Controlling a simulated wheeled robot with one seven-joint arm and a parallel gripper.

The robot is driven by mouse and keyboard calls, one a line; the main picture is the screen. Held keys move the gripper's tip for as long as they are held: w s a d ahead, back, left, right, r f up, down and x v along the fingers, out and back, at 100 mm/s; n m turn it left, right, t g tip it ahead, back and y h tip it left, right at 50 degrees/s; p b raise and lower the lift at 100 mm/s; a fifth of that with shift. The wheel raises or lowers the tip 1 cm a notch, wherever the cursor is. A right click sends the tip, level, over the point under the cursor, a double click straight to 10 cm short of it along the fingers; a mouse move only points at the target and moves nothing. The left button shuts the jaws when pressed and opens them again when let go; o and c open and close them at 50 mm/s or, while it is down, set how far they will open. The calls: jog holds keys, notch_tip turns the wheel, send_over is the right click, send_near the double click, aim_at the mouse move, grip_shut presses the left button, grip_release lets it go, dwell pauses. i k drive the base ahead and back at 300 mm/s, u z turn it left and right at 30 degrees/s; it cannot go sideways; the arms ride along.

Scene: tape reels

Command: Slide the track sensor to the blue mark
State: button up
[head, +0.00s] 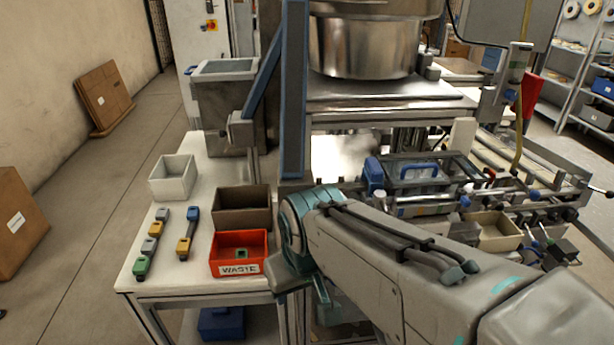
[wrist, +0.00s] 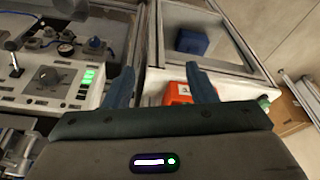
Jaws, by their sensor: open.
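My gripper (wrist: 160,84) shows in the wrist view with its two dark fingers spread apart and nothing between them. In the head view my arm covers much of the lower right, and I cannot make out the fingertips there. I cannot pick out the track sensor or the blue mark for certain. A rail assembly on the machine carries a blue handle (head: 419,171) and a blue block (head: 373,174) in the head view. My arm hides part of the machine below these.
A white table holds a red waste bin (head: 239,268), a brown bin (head: 241,223), a white bin (head: 187,190) and small coloured connectors (head: 186,232). In the wrist view a control panel (wrist: 52,78) with a knob and green lights stands left of the fingers.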

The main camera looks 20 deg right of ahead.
aim_at(462, 193)
jog(key=z, duration=1.7)
